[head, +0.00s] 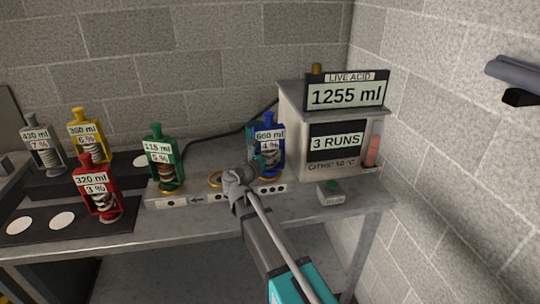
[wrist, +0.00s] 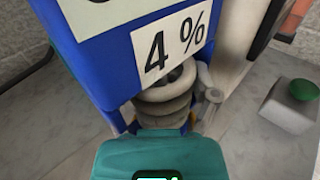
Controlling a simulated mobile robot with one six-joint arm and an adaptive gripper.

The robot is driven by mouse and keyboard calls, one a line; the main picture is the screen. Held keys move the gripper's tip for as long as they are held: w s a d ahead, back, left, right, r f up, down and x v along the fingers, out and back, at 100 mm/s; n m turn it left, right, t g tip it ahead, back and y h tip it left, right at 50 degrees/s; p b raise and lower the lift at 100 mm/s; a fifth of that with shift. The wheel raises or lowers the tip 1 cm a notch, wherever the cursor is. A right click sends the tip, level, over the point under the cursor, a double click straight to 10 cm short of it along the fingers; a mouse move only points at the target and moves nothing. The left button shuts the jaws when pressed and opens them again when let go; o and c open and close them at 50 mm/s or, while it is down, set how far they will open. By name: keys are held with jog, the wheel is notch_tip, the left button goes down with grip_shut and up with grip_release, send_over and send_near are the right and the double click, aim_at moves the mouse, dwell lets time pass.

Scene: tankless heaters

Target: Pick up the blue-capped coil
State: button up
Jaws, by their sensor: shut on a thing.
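The blue-capped coil (head: 268,145) stands upright at the right end of the pale bench strip in the head view, labelled 660 ml and 4 %. In the wrist view its blue body (wrist: 105,50) and 4 % label fill the upper middle, with the grey coil turns below. My gripper (head: 250,174) reaches it from the front, low down, and is shut on it. The coil's base is partly hidden by my gripper.
Green (head: 164,160), red (head: 96,190), yellow (head: 88,135) and grey (head: 42,145) coils stand to the left. A grey machine (head: 294,125) with displays is close on the right. A small box with a green button (head: 332,187) sits in front of it.

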aim_at(280, 130)
jog(key=shift+r, duration=0.15)
jog(key=shift+r+p, duration=1.2)
jog(key=shift+p, duration=0.1)
jog(key=s+r+p, duration=0.1)
jog(key=r+p, duration=0.1)
jog(key=s+r+p, duration=0.2)
jog(key=s+d+r+p, duration=0.1)
jog(key=s+r+p, duration=0.1)
jog(key=r+p, duration=0.1)
jog(key=s+d+r+p, duration=0.1)
jog(key=s+r+p, duration=0.2)
jog(key=s, duration=0.5)
jog(key=shift+s+d+r, duration=0.2)
jog(key=shift+s+d, duration=0.15)
jog(key=shift+d, duration=0.05)
jog(key=shift+s, duration=0.2)
